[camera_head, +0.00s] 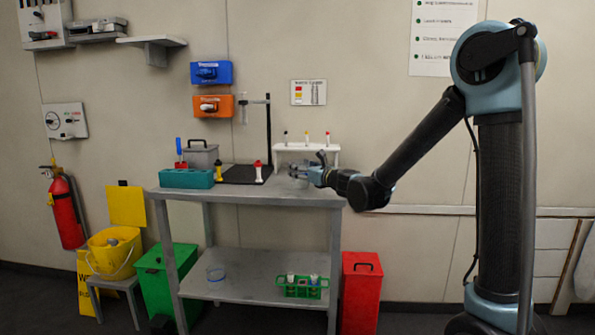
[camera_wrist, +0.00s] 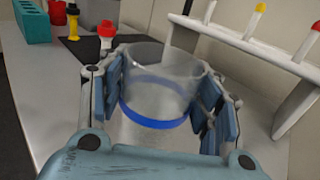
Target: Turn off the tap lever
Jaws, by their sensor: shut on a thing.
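I cannot make out a tap lever in either view. My gripper (camera_head: 309,172) is at the right end of the grey bench's top. In the wrist view my gripper (camera_wrist: 162,72) is shut on a clear beaker (camera_wrist: 165,84) with a blue band, one finger on each side. The beaker looks empty and upright. I cannot tell whether it touches the bench top.
The grey bench (camera_head: 270,196) carries a white rack (camera_head: 306,148) behind my gripper, a dark mat (camera_head: 238,177) and a teal block (camera_head: 186,178). A red bin (camera_head: 361,295) stands at right.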

